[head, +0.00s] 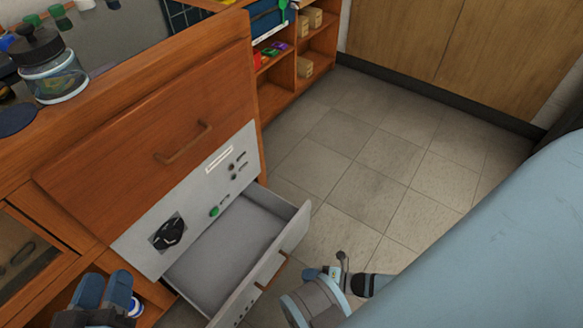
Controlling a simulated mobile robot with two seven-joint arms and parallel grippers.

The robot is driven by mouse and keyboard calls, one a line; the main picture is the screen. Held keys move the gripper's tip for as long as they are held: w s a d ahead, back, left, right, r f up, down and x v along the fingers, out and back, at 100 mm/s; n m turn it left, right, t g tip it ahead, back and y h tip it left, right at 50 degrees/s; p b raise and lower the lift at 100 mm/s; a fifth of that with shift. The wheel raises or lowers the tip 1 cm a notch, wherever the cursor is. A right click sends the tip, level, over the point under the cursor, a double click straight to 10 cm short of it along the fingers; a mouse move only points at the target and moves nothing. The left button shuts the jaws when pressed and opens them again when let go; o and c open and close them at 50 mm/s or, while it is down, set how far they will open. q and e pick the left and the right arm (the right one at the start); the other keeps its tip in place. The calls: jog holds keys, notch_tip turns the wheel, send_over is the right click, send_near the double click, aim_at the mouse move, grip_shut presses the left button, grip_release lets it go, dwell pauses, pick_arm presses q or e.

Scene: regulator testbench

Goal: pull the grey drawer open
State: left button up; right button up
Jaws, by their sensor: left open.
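The grey drawer (296,232) stands pulled out from the grey panel of the wooden cabinet. Its inside looks empty, and a brown handle (270,268) sits on its front. My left gripper (104,290) is open at the lower left, with two blue fingers pointing up. It is left of the drawer and apart from its handle, with nothing seen between the fingers. My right gripper (336,272) is just right of the drawer front, partly hidden by my own arm. Its jaws are not clear, and no contact with the handle shows.
The grey panel (140,247) carries a black knob (168,234), a green button (215,211) and small switches. A closed wooden front with a handle (184,142) is above. A glass jar (52,75) stands on top. Tiled floor (365,165) is clear to the right.

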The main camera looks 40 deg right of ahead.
pick_arm(q)
jog(key=shift+r+t, duration=0.3)
jog(key=shift+r, duration=0.45)
pick_arm(e)
jog(key=shift+v, duration=1.7)
